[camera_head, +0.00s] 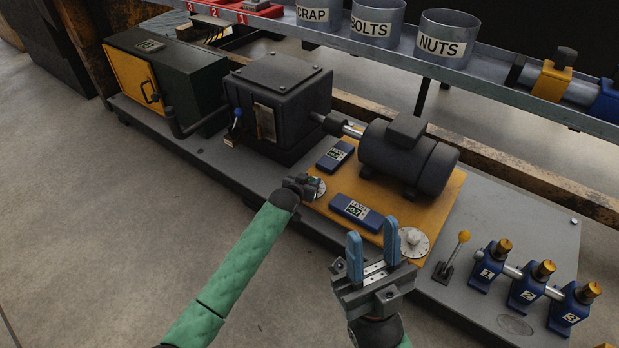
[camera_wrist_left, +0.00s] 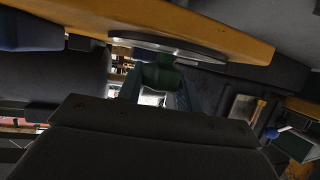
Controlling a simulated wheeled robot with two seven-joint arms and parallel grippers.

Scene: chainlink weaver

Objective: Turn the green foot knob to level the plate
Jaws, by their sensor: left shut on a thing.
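My left gripper (camera_head: 311,184) is at the near left corner of the orange plate (camera_head: 345,187), shut on the green foot knob. The gripper largely hides the knob in the head view. In the left wrist view the green knob (camera_wrist_left: 160,76) sits between my left gripper's fingers, under a round metal disc (camera_wrist_left: 180,48). A blue level gauge (camera_head: 357,211) on the plate appears to read -0.7. A second blue level gauge (camera_head: 335,156) lies behind it, its reading too small to tell. My right gripper (camera_head: 373,252) is open and empty, in front of the plate.
A dark motor (camera_head: 408,157) stands on the plate. A yellow-tipped lever (camera_head: 455,254) and several blue blocks (camera_head: 527,287) stand to the right.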

